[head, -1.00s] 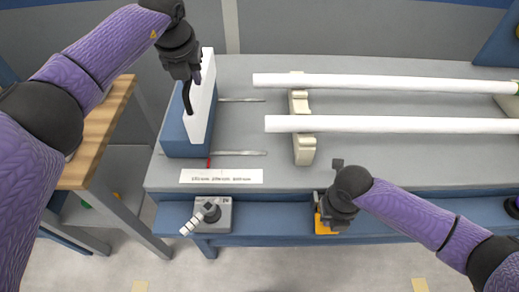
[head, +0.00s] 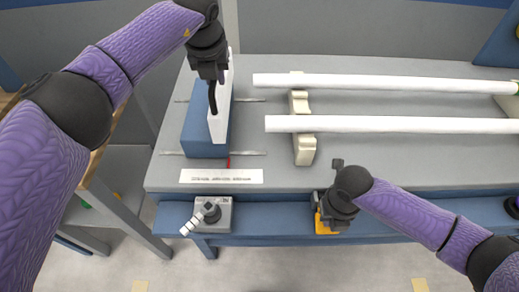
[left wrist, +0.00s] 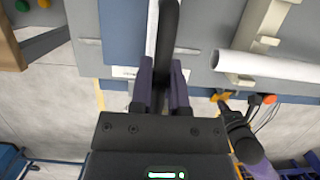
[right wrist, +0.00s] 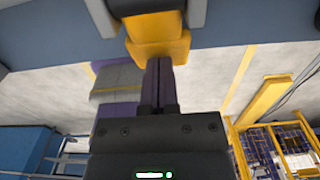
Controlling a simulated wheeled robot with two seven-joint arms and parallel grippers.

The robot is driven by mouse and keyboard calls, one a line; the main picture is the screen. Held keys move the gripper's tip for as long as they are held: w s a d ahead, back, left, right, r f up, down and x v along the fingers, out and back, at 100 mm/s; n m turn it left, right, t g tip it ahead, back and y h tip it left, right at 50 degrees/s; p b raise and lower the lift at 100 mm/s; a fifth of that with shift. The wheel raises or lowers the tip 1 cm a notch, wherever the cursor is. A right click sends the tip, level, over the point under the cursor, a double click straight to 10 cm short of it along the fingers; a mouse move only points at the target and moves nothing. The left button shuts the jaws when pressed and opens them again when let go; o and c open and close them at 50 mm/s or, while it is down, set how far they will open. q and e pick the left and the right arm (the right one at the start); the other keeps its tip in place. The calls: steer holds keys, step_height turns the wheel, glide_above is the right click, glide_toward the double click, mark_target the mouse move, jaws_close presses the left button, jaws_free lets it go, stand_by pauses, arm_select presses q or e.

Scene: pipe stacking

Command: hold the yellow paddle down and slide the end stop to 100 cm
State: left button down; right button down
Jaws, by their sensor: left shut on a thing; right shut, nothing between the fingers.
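The end stop (head: 205,135) is a blue block with a white face plate (head: 221,105), on two slots at the left of the grey table. My left gripper (head: 213,82) is shut on its black handle (left wrist: 168,35). The red pointer (head: 228,162) stands above the right half of the white scale strip (head: 200,176), whose marks are too blurred to read. The yellow paddle (head: 325,228) is on the table's front edge. My right gripper (head: 322,210) is shut and empty, its fingertips against the paddle, which also shows in the right wrist view (right wrist: 160,48).
Two white pipes (head: 400,83) lie on a cream rest (head: 302,140) to the right of the end stop, with a gap between. A grey box with a lever (head: 212,213) sits on the front beam. A wooden-topped table (head: 95,165) stands at the left.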

steer(key=shift+s+f, duration=0.15)
arm_select(q)
steer(key=shift+d, duration=1.6)
arm_select(e)
steer(key=shift+r, duration=2.1)
arm_select(q)
steer(key=shift+c, duration=1.6)
jaws_free()
steer(key=shift+w, duration=0.1)
arm_select(e)
steer(key=shift+w, duration=0.2)
arm_select(q)
steer(key=v, duration=0.7)
arm_select(e)
step_height(320, 180, up, 10)
